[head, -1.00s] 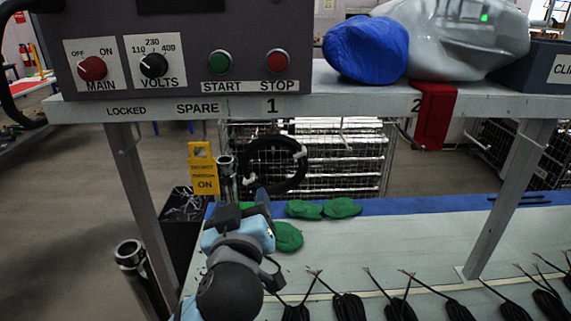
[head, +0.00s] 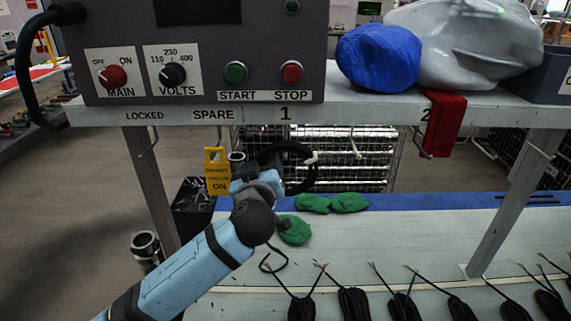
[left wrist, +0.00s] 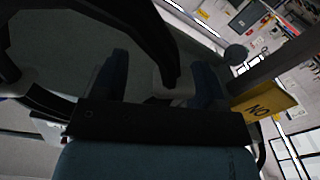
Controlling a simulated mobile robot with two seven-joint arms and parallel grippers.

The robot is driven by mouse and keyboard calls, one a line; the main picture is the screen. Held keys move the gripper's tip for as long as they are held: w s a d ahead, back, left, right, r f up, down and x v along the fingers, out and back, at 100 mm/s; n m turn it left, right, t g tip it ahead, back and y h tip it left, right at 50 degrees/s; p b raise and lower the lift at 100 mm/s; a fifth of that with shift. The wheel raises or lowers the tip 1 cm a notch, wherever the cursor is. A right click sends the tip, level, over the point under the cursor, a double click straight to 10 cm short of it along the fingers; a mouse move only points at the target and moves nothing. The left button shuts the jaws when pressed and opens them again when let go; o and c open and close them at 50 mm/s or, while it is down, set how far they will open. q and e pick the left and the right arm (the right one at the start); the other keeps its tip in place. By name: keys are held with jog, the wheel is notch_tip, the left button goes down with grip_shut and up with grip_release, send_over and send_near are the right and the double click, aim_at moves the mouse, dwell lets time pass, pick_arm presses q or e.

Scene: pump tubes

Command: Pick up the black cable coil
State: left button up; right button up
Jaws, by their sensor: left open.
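The black cable coil (head: 312,176) hangs below the shelf edge under the label 1, with pale ties on it. My left gripper (head: 258,174) is at the coil's left side in the head view, where its wrist hides part of the ring. In the left wrist view my left gripper (left wrist: 158,78) is open, with two dark blue fingers apart. A section of the black coil (left wrist: 152,28) with a pale tie shows between the fingers. I cannot tell whether they touch it. My right gripper is not in view.
A yellow tag (head: 217,172) hangs just left of the gripper. Green bags (head: 294,230) and several black cable bundles (head: 354,303) lie on the bench (head: 400,240). A control box (head: 205,60) stands on the shelf above. A red cloth-like item (head: 441,124) hangs at label 2.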

pick_arm(q)
grip_shut()
jog(key=shift+r, duration=0.1)
dwell(0.3)
jog(key=shift+r+b, duration=0.4)
jog(key=shift+r, duration=0.15)
notch_tip(320, 180, up, 2)
jog(key=shift+r+b, duration=0.1)
jog(key=shift+b, duration=0.4)
jog(key=b, duration=0.4)
send_near(260, 153)
jog(key=shift+s+a+f, duration=0.1)
jog(key=shift+s+f, duration=0.15)
jog(key=shift+s, duration=0.65)
jog(key=shift+s+a+f, duration=0.1)
jog(key=shift+s+f, duration=0.2)
jog(key=shift+s, duration=0.65)
jog(key=shift+s+f, duration=0.25)
jog(key=shift+s, duration=0.65)
